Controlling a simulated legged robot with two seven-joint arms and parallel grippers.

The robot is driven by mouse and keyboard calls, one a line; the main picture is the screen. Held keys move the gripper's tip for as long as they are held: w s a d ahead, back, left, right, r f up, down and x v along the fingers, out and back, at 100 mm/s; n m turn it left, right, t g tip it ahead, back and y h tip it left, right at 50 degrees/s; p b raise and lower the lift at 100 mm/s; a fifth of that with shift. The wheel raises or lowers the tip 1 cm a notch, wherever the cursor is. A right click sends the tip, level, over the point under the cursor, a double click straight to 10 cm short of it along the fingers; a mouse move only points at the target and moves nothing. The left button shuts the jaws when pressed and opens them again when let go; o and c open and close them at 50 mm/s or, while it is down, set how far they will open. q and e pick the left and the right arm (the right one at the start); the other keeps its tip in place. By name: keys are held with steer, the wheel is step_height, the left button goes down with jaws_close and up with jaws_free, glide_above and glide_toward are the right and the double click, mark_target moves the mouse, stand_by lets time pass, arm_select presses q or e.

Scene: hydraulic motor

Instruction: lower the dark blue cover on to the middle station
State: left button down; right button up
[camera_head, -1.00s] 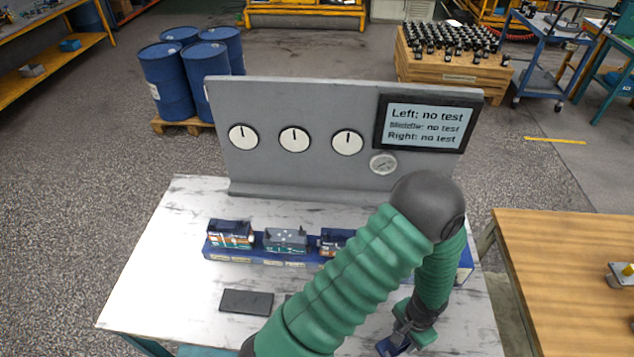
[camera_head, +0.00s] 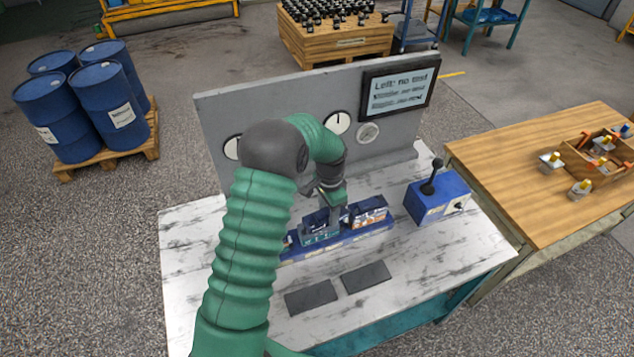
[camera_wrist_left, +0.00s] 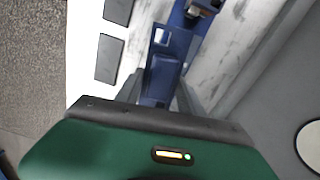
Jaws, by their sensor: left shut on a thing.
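My left gripper (camera_head: 328,194) is shut on the dark blue cover (camera_head: 316,219), which shows between the fingers in the left wrist view (camera_wrist_left: 162,72). The gripper points down over the middle station (camera_head: 318,237) of the blue base (camera_head: 345,240). The cover is at the top of that station; I cannot tell whether it touches or is seated. My left arm hides most of the left station. My right gripper is not in view.
A grey panel with dials and a screen (camera_head: 398,88) stands behind the base. A blue lever box (camera_head: 438,198) stands to the right. Two dark pads (camera_head: 311,298) (camera_head: 365,277) lie in front. The white table (camera_head: 440,265) is clear at front right.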

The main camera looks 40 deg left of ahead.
mark_target(321, 211)
arm_select(q)
step_height(321, 211, up, 5)
steer(key=w+a+m, duration=0.1)
steer(key=w+a, duration=0.1)
steer(key=f+b, duration=0.2)
steer(key=a+f+b, duration=0.1)
steer(key=f+b, duration=0.1)
steer(key=f, duration=0.1)
steer(key=f+b, duration=0.2)
steer(key=shift+s+a+f, duration=0.25)
steer(key=shift+a+f, duration=0.05)
steer(key=shift+f, duration=0.05)
steer(key=shift+a+f, duration=0.25)
steer(key=shift+f, duration=0.45)
steer(key=shift+d+f+b, duration=0.1)
steer(key=shift+f+b, duration=0.4)
steer(key=shift+f, duration=0.1)
steer(key=shift+d+f+b, duration=0.25)
steer(key=shift+f+b, duration=0.15)
steer(key=shift+f, duration=0.45)
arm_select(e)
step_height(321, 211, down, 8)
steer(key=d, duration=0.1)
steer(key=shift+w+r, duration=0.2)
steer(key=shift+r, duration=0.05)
